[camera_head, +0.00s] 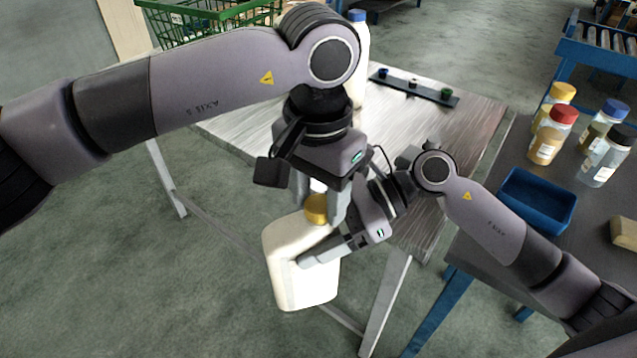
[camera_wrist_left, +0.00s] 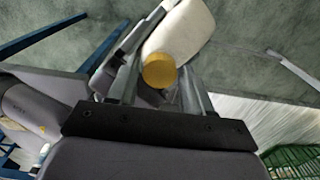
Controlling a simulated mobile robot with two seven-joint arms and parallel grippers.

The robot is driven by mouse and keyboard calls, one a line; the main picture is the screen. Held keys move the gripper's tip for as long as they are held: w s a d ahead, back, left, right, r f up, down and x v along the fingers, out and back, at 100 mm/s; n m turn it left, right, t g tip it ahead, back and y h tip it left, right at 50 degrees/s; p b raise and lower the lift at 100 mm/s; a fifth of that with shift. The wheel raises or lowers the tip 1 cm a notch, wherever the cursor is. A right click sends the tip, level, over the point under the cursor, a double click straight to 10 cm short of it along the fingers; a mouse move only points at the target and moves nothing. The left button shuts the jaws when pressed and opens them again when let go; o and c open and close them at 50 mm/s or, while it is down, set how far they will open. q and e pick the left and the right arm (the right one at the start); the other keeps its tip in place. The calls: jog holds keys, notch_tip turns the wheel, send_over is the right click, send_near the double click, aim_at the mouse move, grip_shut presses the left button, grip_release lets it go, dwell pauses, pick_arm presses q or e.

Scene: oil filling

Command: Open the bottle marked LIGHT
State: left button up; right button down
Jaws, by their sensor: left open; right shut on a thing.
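A large cream bottle (camera_head: 296,275) with a yellow cap (camera_head: 316,208) is held upright or slightly tilted in front of the metal table. My right gripper (camera_head: 318,258) is shut on its body. My left gripper (camera_head: 318,203) is directly above, pointing down, open, with its fingers on either side of the cap. In the left wrist view the cap (camera_wrist_left: 159,71) lies between the open fingers (camera_wrist_left: 157,88), with the cream bottle (camera_wrist_left: 187,32) beyond it. Whether the fingers touch the cap I cannot tell. No LIGHT marking is readable on the bottle.
The metal table (camera_head: 455,135) carries a white bottle with a blue cap (camera_head: 358,45) and a dark strip (camera_head: 413,87) with small coloured pieces. At right, several capped jars (camera_head: 553,135) and a blue bin (camera_head: 535,200) stand on another table. A green basket (camera_head: 210,22) is behind.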

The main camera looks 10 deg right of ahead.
pick_arm(q)
jog(key=c, duration=0.9)
jog(key=n, duration=0.3)
grip_shut()
jog(key=o, duration=1.1)
grip_release()
jog(key=shift+r, duration=0.1)
